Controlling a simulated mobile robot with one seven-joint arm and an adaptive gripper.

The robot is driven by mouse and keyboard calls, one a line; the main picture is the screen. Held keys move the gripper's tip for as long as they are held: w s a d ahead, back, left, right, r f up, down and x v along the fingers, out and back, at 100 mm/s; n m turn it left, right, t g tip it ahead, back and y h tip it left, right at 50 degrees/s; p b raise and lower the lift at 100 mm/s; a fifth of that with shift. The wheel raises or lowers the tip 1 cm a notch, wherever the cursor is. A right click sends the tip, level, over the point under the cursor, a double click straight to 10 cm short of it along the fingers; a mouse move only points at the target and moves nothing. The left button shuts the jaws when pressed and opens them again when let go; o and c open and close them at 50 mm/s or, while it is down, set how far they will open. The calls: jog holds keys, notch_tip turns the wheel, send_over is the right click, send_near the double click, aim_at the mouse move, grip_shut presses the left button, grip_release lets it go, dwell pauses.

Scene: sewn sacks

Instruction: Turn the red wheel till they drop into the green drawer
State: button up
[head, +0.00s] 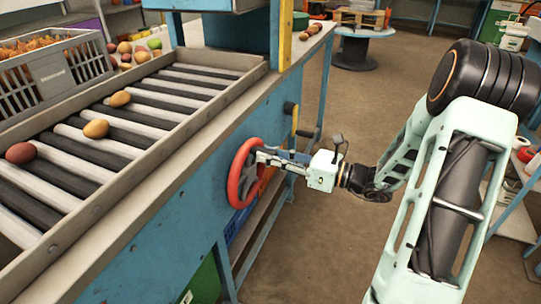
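The red wheel (234,182) is mounted upright on the blue side of a roller table. My gripper (260,158) reaches it from the right, its fingers at the wheel's rim and spokes. I cannot tell whether they are closed on the rim. Three round reddish-orange items lie apart on the rollers: one (20,153) at the left, one (96,128) in the middle and one (120,98) farther back. A green panel (205,281) shows low under the table, left of the wheel; it may be the green drawer. Its inside is hidden.
The roller bed has a raised metal edge (190,120). A grey crate (58,75) of orange items stands at the left, with loose fruit beside it. A yellow post (285,35) rises behind the wheel. The floor (330,240) right of the table is clear beneath my arm.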

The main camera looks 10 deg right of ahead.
grip_shut()
jog(key=shift+w+r, duration=0.1)
